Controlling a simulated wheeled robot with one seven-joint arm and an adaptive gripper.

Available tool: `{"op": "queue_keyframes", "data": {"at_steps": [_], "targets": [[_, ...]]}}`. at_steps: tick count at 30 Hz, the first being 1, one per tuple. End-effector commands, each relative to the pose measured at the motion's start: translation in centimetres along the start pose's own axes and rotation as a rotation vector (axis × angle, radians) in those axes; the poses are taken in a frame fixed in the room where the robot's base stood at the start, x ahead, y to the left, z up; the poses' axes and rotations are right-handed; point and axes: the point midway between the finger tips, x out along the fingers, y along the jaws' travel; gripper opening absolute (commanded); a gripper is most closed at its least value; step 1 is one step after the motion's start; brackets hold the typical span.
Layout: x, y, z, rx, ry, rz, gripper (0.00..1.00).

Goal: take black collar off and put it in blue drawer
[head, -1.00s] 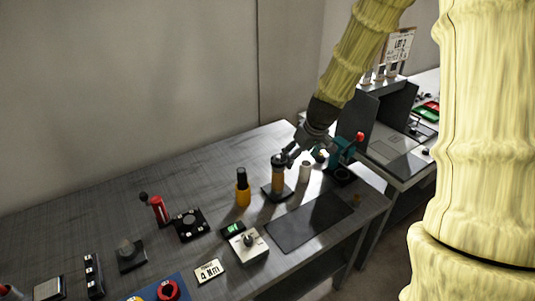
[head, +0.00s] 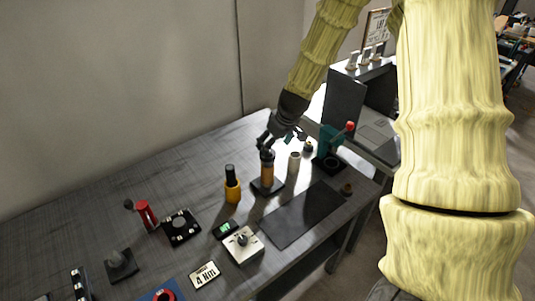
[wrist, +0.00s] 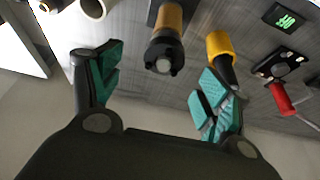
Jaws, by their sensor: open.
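The black collar (head: 267,156) sits on top of an upright tan cylinder (head: 267,172) that stands on a dark square base. In the wrist view the collar (wrist: 164,55) shows as a dark ring with small lugs, between and just beyond my open fingers. My gripper (head: 267,142) is just above the collar in the head view, tilted down towards it. Its teal-padded fingers are spread in the wrist view (wrist: 160,75), with nothing held. I cannot make out a blue drawer in either view.
A yellow bottle with a black top (head: 232,188) stands left of the cylinder, a pale cylinder (head: 294,162) to its right. A teal press with a red knob (head: 331,142) is further right. A dark mat (head: 303,214) lies clear in front. A blue piece (head: 150,296) is cut off below.

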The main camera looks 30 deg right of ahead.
Motion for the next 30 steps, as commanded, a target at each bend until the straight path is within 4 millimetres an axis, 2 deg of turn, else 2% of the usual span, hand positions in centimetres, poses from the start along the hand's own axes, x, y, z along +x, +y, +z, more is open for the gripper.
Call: {"op": "queue_keyframes", "data": {"at_steps": [8,21,30], "targets": [[1.1,-0.2,0.1,0.002,-0.002,-0.002,0.77],[4.8,-0.5,0.1,0.002,-0.001,0.000,0.77],[5.3,-0.4,0.1,0.002,0.000,0.000,0.77]]}}
